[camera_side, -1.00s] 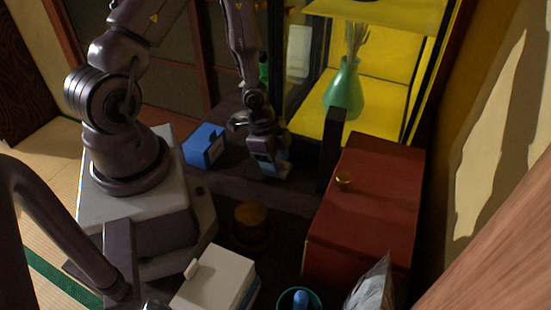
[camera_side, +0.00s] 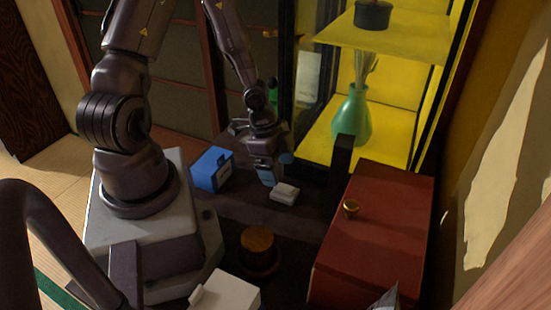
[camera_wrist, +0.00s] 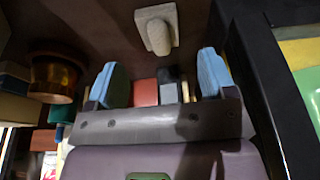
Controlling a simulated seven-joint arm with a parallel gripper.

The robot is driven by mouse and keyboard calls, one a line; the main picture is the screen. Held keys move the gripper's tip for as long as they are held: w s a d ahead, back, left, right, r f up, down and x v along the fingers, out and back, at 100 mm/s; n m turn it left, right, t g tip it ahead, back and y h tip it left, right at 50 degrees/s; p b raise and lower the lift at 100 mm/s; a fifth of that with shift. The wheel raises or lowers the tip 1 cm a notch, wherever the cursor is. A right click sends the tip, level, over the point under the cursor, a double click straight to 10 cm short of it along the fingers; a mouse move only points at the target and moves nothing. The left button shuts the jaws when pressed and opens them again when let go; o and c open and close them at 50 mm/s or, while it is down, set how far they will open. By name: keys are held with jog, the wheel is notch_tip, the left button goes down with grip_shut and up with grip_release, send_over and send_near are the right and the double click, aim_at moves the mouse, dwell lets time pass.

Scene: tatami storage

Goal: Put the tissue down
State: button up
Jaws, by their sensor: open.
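The tissue, a small white packet (camera_side: 284,193), lies flat on the dark surface between the blue box and the red cabinet. In the wrist view it is a pale block with a rounded bump (camera_wrist: 157,28) at the top, beyond my fingertips. My gripper (camera_side: 277,166) is close behind the tissue and a little above the surface. Its blue-tipped fingers are spread apart. In the wrist view my gripper (camera_wrist: 161,78) is open, with nothing held between the fingers.
A blue box (camera_side: 211,169) stands left of my gripper. A red cabinet (camera_side: 372,235) with a gold knob is at right, beside a dark post (camera_side: 340,158). A round wooden container (camera_side: 257,243) and white box (camera_side: 227,293) are in front. A green vase (camera_side: 352,115) stands behind.

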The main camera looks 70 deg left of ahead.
jog(key=shift+v, duration=1.05)
jog(key=shift+s, duration=0.1)
jog(key=s+a+r+n+g+y, duration=0.35)
jog(key=s+r+n, duration=0.25)
jog(key=r+n, duration=0.35)
jog(key=d+r+t, duration=0.3)
jog(key=d+r, duration=0.2)
jog(key=r, duration=0.3)
jog(key=d+r+t+h, duration=0.1)
jog(key=d+r+t, duration=0.3)
jog(key=r, duration=0.5)
jog(key=d, duration=0.2)
jog(key=shift+s+d, duration=0.3)
